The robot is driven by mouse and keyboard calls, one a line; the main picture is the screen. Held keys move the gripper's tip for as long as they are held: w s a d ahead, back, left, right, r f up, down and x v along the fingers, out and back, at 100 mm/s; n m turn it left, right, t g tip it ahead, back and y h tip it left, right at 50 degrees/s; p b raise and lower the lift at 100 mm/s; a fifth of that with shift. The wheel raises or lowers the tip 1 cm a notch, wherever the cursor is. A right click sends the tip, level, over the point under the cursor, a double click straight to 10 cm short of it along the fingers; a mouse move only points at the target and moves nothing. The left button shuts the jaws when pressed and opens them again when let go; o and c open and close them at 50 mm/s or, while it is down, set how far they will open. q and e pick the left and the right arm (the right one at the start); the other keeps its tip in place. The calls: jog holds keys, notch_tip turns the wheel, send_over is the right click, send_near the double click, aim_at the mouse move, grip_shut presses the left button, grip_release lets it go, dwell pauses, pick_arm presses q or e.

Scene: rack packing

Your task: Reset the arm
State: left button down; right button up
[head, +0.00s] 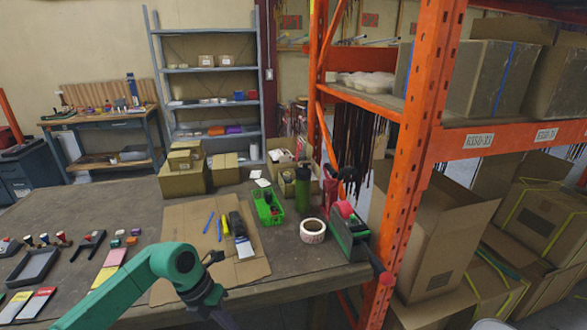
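My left arm, in teal green, comes in from the lower left of the head view and bends over the front edge of the table. Its dark end, with my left gripper (222,318), points down and is cut off by the bottom edge of the picture. I cannot see its fingertips or whether it holds anything. My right arm and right gripper are not in view.
The worktable (130,205) holds a cardboard sheet (180,222) with tools, a green bin (268,208), a tape roll (313,231), a tape dispenser (348,235) and boxes. An orange rack post (405,190) stands close on the right, beside open cartons (435,235).

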pick_arm(q)
jog(key=w+d+n+t+h, duration=0.25)
jog(key=d+n+h, duration=0.25)
jog(key=d+h, duration=0.25)
jog(key=w+a+f+n+t, duration=0.3)
jog(key=w+f+n+t, duration=0.3)
jog(key=n, duration=0.3)
jog(key=s+a+f+n+t+y, duration=0.1)
jog(key=s+a+f+n+y, duration=0.25)
jog(key=a+f+n, duration=0.4)
jog(key=s+a+f+n+t+y, duration=0.1)
jog(key=s+a+f+n+y, duration=0.3)
jog(key=f, duration=0.6)
jog(key=s+a+f+n+g+y, duration=0.2)
jog(key=s+a+f+n, duration=0.1)
jog(key=s+f, duration=0.45)
jog(key=s+a+f+n+g+y, duration=0.2)
jog(key=s+f+n+g, duration=0.15)
jog(key=s+f, duration=0.45)
jog(key=s+f+n+g, duration=0.2)
jog(key=s, duration=0.8)
jog(key=s+f+n+g, duration=0.1)
jog(key=s+f+n, duration=0.1)
jog(key=s, duration=0.8)
jog(key=shift+d+g, duration=0.35)
jog(key=shift+g, duration=0.05)
